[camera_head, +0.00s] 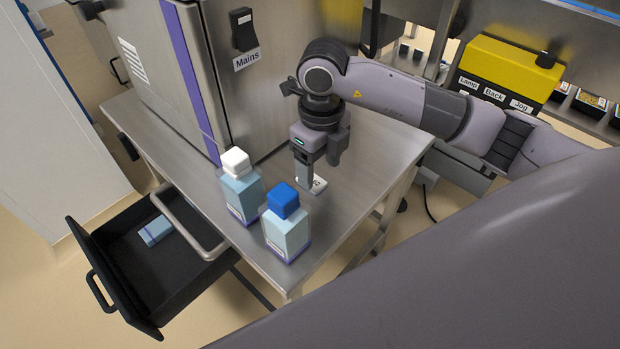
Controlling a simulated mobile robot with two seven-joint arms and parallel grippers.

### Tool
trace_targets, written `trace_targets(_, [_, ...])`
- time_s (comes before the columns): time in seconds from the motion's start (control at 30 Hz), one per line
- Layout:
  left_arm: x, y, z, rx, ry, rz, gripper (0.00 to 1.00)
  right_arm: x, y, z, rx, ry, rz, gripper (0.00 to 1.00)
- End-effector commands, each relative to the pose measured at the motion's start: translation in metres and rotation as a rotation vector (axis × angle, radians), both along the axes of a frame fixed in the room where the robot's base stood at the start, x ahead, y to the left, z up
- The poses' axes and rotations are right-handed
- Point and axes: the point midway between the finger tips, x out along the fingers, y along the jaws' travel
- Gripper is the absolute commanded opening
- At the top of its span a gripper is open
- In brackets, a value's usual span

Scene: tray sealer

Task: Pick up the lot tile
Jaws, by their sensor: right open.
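The lot tile (317,186), a small white piece with a dark mark on it, lies on the steel table (350,215). My right gripper (319,172) points down over the tile with its fingers apart. One finger hides part of the tile. I cannot tell whether a finger touches it. My left gripper is not in view.
A white-capped bottle (241,190) and a blue-capped bottle (286,232) stand close in front of the gripper. A steel cabinet labelled Mains (240,85) rises behind. An open black drawer (120,250) holding a light blue box (154,231) juts out at left.

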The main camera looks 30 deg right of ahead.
Motion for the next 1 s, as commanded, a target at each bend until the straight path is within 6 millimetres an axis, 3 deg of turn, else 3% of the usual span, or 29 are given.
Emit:
trace_targets(0.3, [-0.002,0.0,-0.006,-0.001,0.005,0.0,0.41,0.007,0.0,-0.044,-0.001,0.003,0.001,0.68])
trace_targets(0.53, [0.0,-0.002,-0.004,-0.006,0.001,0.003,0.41,0.008,0.0,-0.046,0.0,0.0,0.002,0.68])
trace_targets(0.7, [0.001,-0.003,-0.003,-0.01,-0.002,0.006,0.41,0.008,0.0,-0.045,0.0,0.0,0.002,0.13])
trace_targets(0.73, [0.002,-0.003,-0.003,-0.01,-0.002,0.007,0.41,0.008,0.0,-0.045,0.0,0.0,0.002,0.09])
trace_targets(1.0, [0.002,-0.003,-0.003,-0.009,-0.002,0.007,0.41,0.008,0.0,-0.045,0.0,0.0,0.002,0.08])
